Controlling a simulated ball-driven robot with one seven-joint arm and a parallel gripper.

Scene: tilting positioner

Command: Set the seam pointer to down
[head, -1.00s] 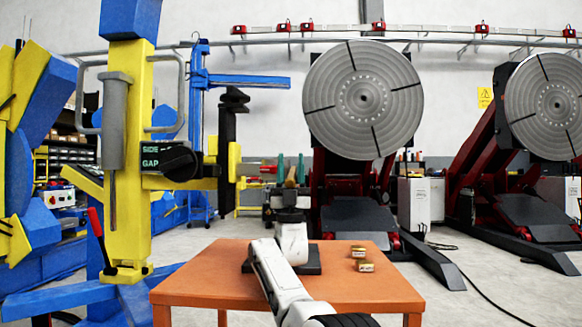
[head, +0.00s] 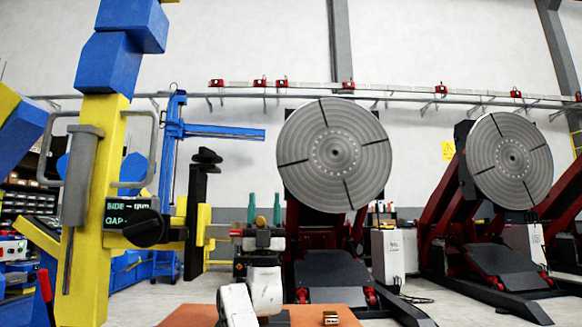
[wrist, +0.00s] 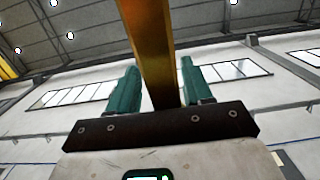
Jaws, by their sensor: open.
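A black knob-like part (head: 147,228), which may be the seam pointer, sits on the yellow column (head: 92,210) at the left in the head view. Which way it points is hard to tell. A small dark display (head: 124,212) with green "SIDE" and "GAP" lines is partly behind it. My gripper (head: 264,208) stands upright near the middle, right of the knob in the picture, its two teal fingers apart. In the wrist view my gripper (wrist: 160,82) is open, and a yellow-orange bar (wrist: 149,40) shows between the fingers; I cannot tell how far off it is.
An orange table (head: 180,317) with a small brass-coloured block (head: 330,318) is low in front. Two large grey slotted discs, one centre (head: 312,190) and one right (head: 488,180), stand on red and black bases. A red lever (head: 45,284) is at lower left.

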